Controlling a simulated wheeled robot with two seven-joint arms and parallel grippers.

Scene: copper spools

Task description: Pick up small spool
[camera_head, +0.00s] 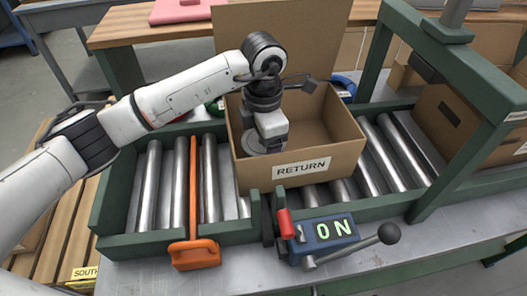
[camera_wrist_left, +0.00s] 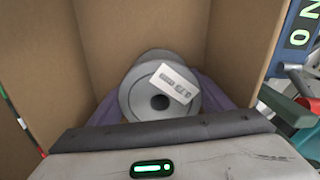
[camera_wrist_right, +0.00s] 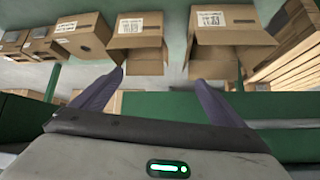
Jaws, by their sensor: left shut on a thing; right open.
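The small spool (camera_wrist_left: 137,100) is grey with a white label on its flange and a dark centre hole. It sits between the purple fingers of my left gripper (camera_wrist_left: 160,100), which is shut on it. In the head view the left gripper (camera_head: 262,143) reaches down into the open cardboard box (camera_head: 293,169) marked RETURN. The spool's grey edge (camera_head: 250,143) shows there, partly hidden behind the gripper. I cannot tell whether the spool touches the box floor. My right gripper (camera_wrist_right: 160,92) is open and empty in the right wrist view, and is out of the head view.
The box stands on a roller conveyor (camera_head: 180,185) with green rails. A green frame (camera_head: 470,150) rises at right. The right wrist view shows several cardboard boxes (camera_wrist_right: 137,38).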

